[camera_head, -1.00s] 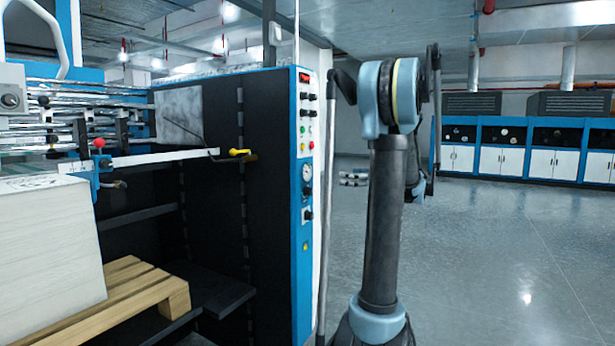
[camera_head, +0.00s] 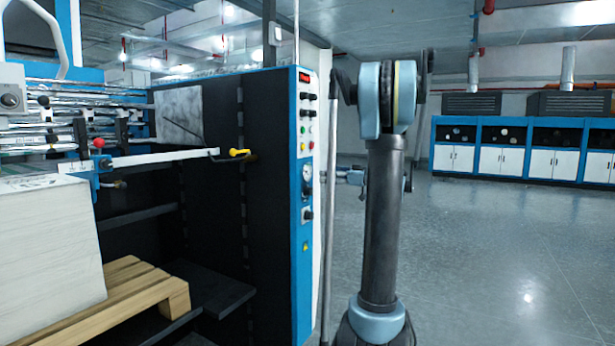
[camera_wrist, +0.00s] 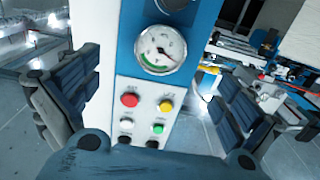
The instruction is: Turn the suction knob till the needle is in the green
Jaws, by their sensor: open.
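The suction gauge (camera_head: 307,173) is a round white dial on the machine's narrow blue-and-white panel, with a dark knob (camera_head: 307,214) below it. In the wrist view the panel appears upside down. There the gauge (camera_wrist: 160,49) has a green band along its lower rim. Its thin needle seems to point to the lower right; whether it lies in the green is too small to tell. A dark part (camera_wrist: 177,5), probably the knob, is cut off at the top edge. My gripper (camera_wrist: 152,100) is open and empty, its fingers wide apart on either side of the panel view, apparently touching nothing.
Red (camera_wrist: 130,100) and yellow (camera_wrist: 166,105) buttons sit close to the gauge, with more buttons and knobs beyond. A yellow-handled lever (camera_head: 238,152) sticks out left of the panel. A grey pole stands right of the panel. Open floor (camera_head: 500,250) lies to the right.

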